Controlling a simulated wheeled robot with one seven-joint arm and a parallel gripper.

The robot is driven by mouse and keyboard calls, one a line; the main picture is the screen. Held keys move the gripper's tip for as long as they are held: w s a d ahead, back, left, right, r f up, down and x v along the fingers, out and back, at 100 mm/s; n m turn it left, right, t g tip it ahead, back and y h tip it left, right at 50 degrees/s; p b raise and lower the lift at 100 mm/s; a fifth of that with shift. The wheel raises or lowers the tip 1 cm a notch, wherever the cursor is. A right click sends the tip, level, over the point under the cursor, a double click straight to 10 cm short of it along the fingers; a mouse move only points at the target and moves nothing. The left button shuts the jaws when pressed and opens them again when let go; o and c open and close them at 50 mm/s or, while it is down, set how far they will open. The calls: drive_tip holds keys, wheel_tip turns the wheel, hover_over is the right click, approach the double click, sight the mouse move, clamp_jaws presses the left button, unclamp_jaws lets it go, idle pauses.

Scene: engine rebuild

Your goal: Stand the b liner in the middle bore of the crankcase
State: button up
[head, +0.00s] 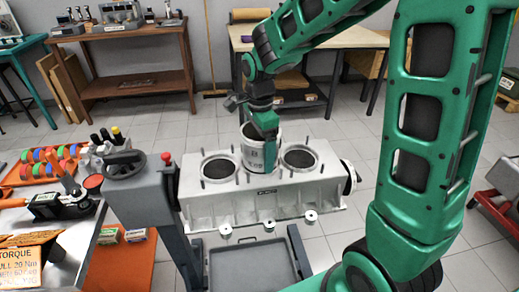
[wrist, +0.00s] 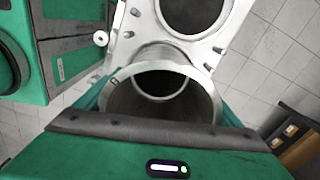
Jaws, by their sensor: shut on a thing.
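The white crankcase (head: 262,208) has three bores in a row along its top. My gripper (head: 264,125) is shut on the b liner (head: 257,156), a pale cylinder with a dark B mark. The liner is upright at the middle bore, between the open left bore (head: 218,168) and the open right bore (head: 299,159). Its lower edge is close to the deck; I cannot tell whether it has entered the bore. In the wrist view the liner rim (wrist: 205,82) shows between my jaws, and I look down through it to a dark round opening. The middle bore's own rim is mostly hidden.
Short studs stand up around the bores. A grey stand with a handwheel (head: 120,165) is left of the crankcase, and a grey tray (head: 255,264) is below it. A bench with tools (head: 90,235) is at the left; a wooden table (head: 340,38) stands behind.

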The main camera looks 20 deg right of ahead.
drive_tip(key=shift+f, duration=0.4)
idle(3.2)
drive_tip(key=shift+r, duration=0.25)
idle(0.6)
drive_tip(key=o, duration=1.1)
drive_tip(key=shift+o, duration=0.5)
drive_tip(key=shift+r, duration=1.55)
wheel_tip(320, 180, up, 11)
drive_tip(key=shift+f, duration=0.15)
drive_tip(key=shift+w, duration=0.15)
